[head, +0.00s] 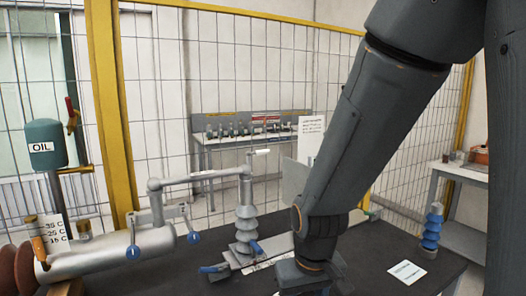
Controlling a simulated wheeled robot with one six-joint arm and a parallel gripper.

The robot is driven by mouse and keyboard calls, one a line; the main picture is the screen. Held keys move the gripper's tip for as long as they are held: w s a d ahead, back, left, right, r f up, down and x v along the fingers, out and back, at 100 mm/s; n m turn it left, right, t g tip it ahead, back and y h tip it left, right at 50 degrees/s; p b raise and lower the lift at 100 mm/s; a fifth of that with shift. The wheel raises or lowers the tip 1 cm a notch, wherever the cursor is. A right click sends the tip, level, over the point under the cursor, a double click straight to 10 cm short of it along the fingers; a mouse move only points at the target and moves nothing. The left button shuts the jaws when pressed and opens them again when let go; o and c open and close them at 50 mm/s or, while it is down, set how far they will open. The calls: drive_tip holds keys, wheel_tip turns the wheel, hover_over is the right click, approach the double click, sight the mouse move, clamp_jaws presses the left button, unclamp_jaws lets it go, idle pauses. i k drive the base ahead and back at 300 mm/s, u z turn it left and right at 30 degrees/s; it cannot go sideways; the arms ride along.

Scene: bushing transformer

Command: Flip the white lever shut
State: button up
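I cannot tell from this view whether the lever is open or shut. My arm comes down from the upper right, and its wrist end stands low in the middle, to the right of and below the lever. Nothing of mine touches the lever. My gripper's fingers do not show; the wrist runs to the bottom edge of the picture.
A blue ribbed bushing (432,228) and a paper card (407,272) are on the dark table (376,250) at right. A mesh fence stands behind.

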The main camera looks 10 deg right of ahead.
sight(262, 151)
drive_tip(key=k, duration=1.35)
drive_tip(key=z, duration=0.7)
drive_tip(key=i, duration=1.4)
drive_tip(key=u, duration=0.15)
